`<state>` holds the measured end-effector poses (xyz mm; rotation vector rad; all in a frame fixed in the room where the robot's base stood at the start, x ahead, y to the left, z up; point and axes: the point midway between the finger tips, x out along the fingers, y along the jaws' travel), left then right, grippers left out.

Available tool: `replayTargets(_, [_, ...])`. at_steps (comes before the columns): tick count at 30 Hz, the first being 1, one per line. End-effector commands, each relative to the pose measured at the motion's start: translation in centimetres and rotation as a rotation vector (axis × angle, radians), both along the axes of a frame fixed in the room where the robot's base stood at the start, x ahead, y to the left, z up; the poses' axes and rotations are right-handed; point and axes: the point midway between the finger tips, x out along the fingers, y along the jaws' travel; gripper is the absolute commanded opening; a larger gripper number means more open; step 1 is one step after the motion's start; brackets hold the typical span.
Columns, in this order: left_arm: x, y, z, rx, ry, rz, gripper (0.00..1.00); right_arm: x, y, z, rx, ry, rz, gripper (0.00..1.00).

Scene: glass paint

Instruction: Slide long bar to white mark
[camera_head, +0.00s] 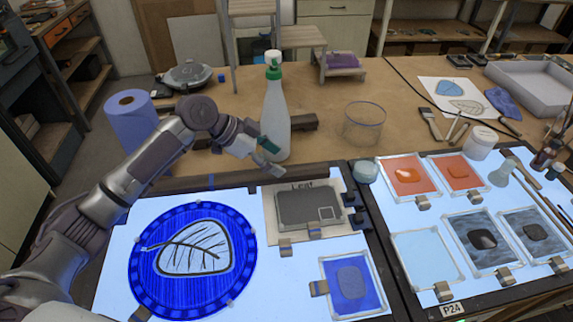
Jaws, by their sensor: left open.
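A long dark bar (232,182) lies along the back edge of the left light panel (112,268), with a small blue piece on it. I cannot clearly make out a white mark. My left gripper (266,157) reaches in from the left above the bar's right part, in front of the white spray bottle. Its green-and-grey fingers are apart with nothing between them. I cannot tell its height over the bar. My right gripper is not in view.
The white bottle (275,112) with a green neck stands close behind my left gripper. A blue roll (131,122) and a clear glass bowl (364,124) stand on the bench. A blue leaf disc (150,262) and framed panes cover the light panels.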

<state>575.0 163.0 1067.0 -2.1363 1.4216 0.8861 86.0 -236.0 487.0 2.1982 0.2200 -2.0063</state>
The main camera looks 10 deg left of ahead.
Motion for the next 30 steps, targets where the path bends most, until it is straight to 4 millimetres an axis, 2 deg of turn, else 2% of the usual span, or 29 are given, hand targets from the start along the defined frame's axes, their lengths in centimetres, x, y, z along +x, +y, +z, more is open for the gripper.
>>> replayTargets(6, [-1.2, 2.9, 3.1, 0.001, -0.001, 0.001, 0.67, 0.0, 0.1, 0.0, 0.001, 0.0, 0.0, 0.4])
replayTargets(12, [-1.7, 4.2, 4.6, 0.0, 0.0, 0.0, 0.67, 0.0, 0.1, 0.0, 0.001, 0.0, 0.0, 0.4])
replayTargets(30, [-1.8, 4.4, 4.8, 0.0, 0.001, -0.001, 0.67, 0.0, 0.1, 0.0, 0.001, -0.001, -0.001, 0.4])
